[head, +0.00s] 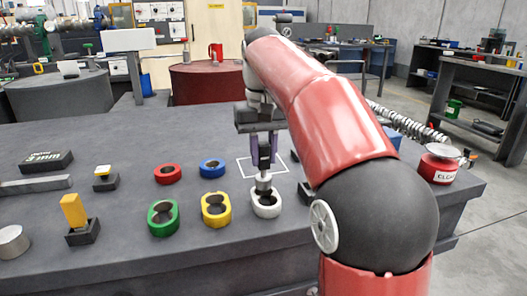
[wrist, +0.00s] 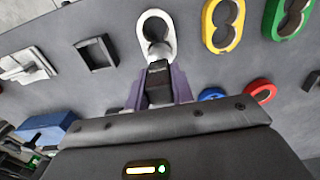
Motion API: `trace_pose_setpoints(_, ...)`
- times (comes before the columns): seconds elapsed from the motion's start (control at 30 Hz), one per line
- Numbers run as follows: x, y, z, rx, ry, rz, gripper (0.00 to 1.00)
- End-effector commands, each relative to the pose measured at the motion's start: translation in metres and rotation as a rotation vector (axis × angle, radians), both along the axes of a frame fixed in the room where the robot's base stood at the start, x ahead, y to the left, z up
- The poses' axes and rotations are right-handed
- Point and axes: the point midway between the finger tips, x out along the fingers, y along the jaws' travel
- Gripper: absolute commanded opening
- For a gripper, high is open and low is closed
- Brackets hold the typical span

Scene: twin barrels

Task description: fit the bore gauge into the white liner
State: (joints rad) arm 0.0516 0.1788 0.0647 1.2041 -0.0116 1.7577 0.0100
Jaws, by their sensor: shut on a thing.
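The white liner (head: 276,210) stands on the grey table, an oval ring with a twin bore. It also shows at the top of the wrist view (wrist: 144,24), one dark bore open. My gripper (head: 264,164) points down over the liner's far end. Its purple fingers are shut on the bore gauge (head: 263,184), a metal cylinder with a dark grip, held about upright. In the wrist view the gauge (wrist: 158,80) lies between the fingers, its metal end over the liner's bore nearer the gripper. I cannot tell whether its tip is inside the bore or just above it.
Yellow (head: 204,213), green (head: 154,222), red (head: 167,180) and blue (head: 212,173) liners stand to the left. Small dark holders, one with a yellow block (head: 73,210), are farther left. A red can (head: 440,169) is at the right edge. A white outline (head: 243,170) marks the table.

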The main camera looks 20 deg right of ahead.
Motion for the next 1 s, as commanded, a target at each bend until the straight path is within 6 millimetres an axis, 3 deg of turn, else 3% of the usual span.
trace_pose_setpoints(1.0, 0.0, 0.0, -0.025, 0.0, 0.0, 0.0, 0.0)
